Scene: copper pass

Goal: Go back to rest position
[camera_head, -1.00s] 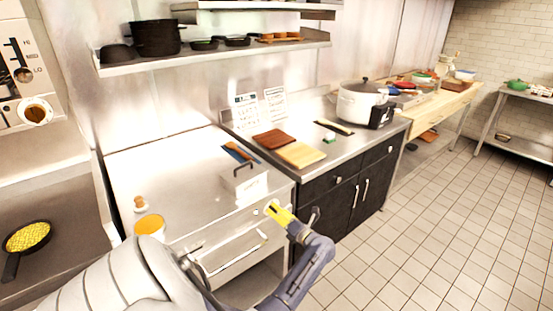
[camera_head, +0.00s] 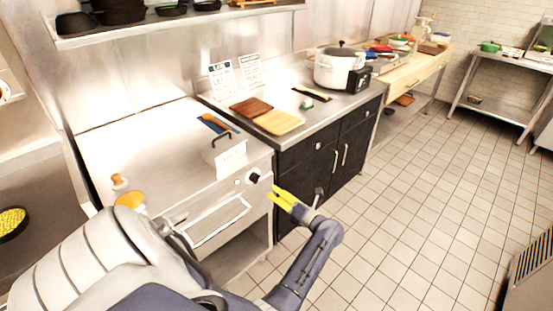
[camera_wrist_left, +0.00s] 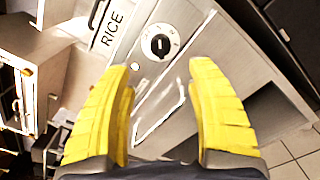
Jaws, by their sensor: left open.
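My left gripper (camera_head: 281,196) has yellow fingers and is in front of the steel counter unit, near its black knob (camera_head: 253,178). In the left wrist view the two yellow fingers (camera_wrist_left: 160,112) stand wide apart with nothing between them. Beyond them in that view are the knob (camera_wrist_left: 160,44), a drawer front with a handle and a box marked RICE (camera_wrist_left: 108,27). My right gripper does not show in either view.
A steel griddle top (camera_head: 140,145) holds a handled box (camera_head: 227,152). Cutting boards (camera_head: 278,122) and a white pot (camera_head: 338,68) stand on the counter. A shelf (camera_head: 160,30) hangs above. The tiled floor (camera_head: 430,190) at right is open.

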